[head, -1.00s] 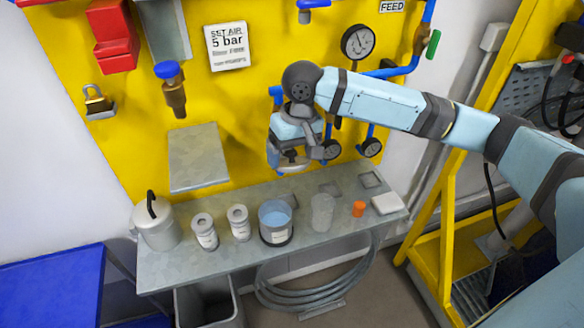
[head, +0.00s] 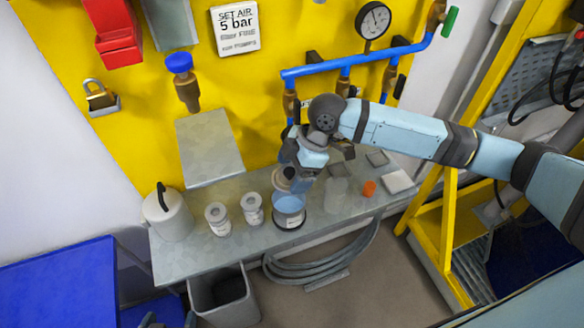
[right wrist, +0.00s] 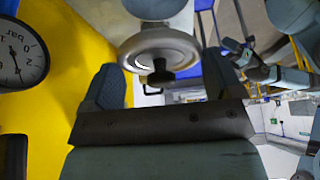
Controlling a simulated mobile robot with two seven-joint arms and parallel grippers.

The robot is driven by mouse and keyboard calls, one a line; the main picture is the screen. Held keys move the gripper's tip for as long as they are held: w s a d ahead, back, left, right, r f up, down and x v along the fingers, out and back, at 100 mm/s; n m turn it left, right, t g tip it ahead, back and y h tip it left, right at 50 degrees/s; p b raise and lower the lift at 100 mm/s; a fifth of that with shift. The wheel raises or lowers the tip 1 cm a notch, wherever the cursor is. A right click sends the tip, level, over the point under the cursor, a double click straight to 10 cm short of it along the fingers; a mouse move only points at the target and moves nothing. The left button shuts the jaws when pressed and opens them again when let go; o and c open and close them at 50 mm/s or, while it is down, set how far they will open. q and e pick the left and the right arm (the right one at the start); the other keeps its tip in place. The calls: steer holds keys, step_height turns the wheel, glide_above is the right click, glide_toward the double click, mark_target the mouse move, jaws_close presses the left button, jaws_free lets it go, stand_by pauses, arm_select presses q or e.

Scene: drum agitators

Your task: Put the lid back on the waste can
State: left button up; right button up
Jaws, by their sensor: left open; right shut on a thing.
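The lid is a pale disc with a dark knob; my right gripper (head: 296,172) is shut on it. The lid (head: 284,179) is tilted in the head view, at the upper left of the open can's mouth. It also shows in the right wrist view (right wrist: 150,46), its knob between the fingers of my right gripper (right wrist: 162,76). The open can, apparently the waste can (head: 289,218), stands upright on the bench, with a pale label and a light blue inside. I cannot tell whether lid and can touch. My left gripper (head: 168,321) is open, partly cut off at the bottom left.
Two white labelled jars (head: 217,219) and a larger pale can with a black handle (head: 167,216) stand left of the open can. A clear beaker (head: 336,195) and an orange cap (head: 369,188) are to its right. Blue pipes (head: 360,62) run behind. A grey bin (head: 222,297) stands below.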

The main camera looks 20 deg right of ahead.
steer(key=shift+s+a+f+n, duration=0.1)
steer(key=shift+a+f+n, duration=0.05)
steer(key=shift+f+n, duration=0.15)
step_height(320, 180, down, 3)
steer(key=b, duration=0.3)
steer(key=shift+b, duration=0.35)
steer(key=shift+f+b, duration=0.7)
steer(key=shift+f, duration=0.8)
steer(key=shift+p, duration=0.9)
steer(key=shift+f+p, duration=0.15)
steer(key=shift+p, duration=0.55)
stand_by(0.9)
steer(key=o, duration=0.8)
